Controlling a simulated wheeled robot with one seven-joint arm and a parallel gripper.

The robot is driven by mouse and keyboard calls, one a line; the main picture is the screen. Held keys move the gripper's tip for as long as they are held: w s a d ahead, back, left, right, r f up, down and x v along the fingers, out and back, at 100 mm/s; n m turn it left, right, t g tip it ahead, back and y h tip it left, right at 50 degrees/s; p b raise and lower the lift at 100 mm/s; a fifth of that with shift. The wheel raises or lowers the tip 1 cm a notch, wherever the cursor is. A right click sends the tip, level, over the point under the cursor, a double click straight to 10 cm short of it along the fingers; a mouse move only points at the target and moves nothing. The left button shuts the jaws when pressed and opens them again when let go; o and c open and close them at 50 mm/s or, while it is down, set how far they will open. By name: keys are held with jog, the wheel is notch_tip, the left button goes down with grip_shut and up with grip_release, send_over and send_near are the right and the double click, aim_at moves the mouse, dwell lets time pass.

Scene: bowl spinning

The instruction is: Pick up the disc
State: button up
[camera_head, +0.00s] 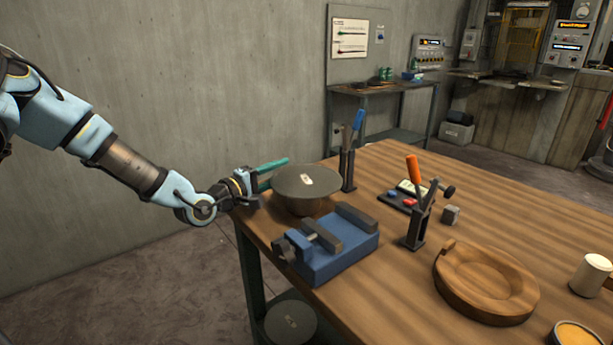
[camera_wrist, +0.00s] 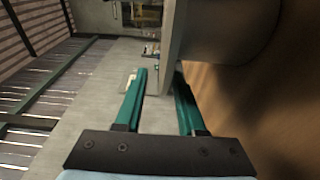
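The dark grey disc (camera_head: 312,182) lies flat on top of a round brown bowl-like support (camera_head: 299,206) at the table's left corner. A small pale label is on its upper face. My gripper (camera_head: 274,172) is at the disc's left edge, its teal fingers pointing right. In the wrist view my gripper (camera_wrist: 160,84) is open, one finger on each side of the disc's rim (camera_wrist: 171,55). A gap shows between the left finger and the disc. The right finger is close to the disc's underside, and contact there is unclear. In the head view the lower finger is mostly hidden.
A blue vise (camera_head: 335,252) stands just in front of the disc. A holder with a blue-handled tool (camera_head: 350,150) is behind it. An orange-handled tool holder (camera_head: 415,215) and a wooden tray (camera_head: 443,280) are to the right. Another grey disc (camera_head: 290,322) lies below the table.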

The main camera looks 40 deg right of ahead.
jog(key=shift+w+d, duration=0.15)
jog(key=shift+d, duration=1.25)
jog(key=shift+c, duration=0.4)
grip_shut()
